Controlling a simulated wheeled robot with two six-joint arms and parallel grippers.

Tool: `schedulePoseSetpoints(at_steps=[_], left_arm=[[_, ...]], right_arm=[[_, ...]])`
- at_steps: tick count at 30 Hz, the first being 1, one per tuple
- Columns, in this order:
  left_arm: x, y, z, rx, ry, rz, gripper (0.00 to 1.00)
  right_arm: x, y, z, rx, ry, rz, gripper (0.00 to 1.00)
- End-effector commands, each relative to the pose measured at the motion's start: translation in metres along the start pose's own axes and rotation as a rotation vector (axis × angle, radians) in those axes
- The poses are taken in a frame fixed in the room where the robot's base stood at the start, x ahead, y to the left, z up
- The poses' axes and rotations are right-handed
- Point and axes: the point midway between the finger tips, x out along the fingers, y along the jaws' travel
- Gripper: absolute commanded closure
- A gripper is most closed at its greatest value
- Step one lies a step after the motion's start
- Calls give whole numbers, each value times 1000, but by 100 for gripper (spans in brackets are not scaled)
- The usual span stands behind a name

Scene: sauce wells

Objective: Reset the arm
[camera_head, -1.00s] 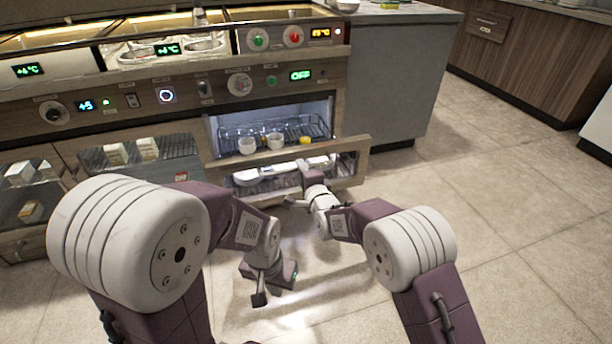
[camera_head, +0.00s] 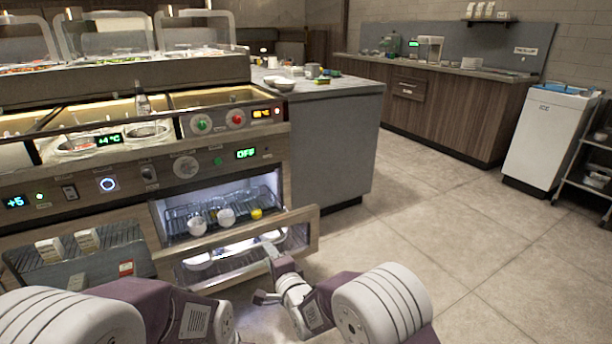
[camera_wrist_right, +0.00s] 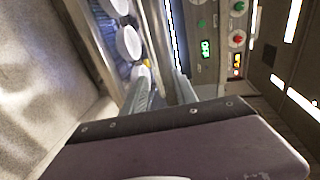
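The reset concerns my two arms. My right gripper (camera_head: 266,277) is at the front panel of the pulled-out drawer (camera_head: 305,222). Its fingers are spread apart, one near the panel's face and one lower and to the left. In the right wrist view its two fingers (camera_wrist_right: 163,92) also stand apart, with the drawer's edge running near them; I cannot tell whether they touch it. No held object shows. My left arm comes in at the lower left of the head view, and its gripper is out of the frame.
White cups (camera_head: 226,217) and a yellow one (camera_head: 256,213) stand on the wire rack inside the lit compartment. A grey-sided counter (camera_head: 335,150) stands right of the unit. Open tiled floor (camera_head: 450,250) lies to the right, before an ice bin (camera_head: 545,140).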

Motion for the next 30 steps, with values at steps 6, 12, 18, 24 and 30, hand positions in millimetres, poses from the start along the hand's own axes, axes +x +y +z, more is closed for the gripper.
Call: schedulePoseSetpoints(at_steps=[6, 12, 18, 24, 30], left_arm=[[-28, 1, -3, 0, 0, 0, 100], [-48, 1, -5, 0, 0, 0, 100], [-50, 1, -5, 0, 0, 0, 100], [-49, 1, -5, 0, 0, 0, 100], [-112, 2, -12, 0, 1, 0, 100]], right_arm=[[-58, -109, -152, 32, 253, -80, 66], [-198, -43, -240, -273, 356, 463, 66], [-302, 56, -201, -560, 20, 945, 66], [-377, 113, -148, -777, -469, 1187, 66], [-399, 55, -141, -878, -611, 1190, 66]])
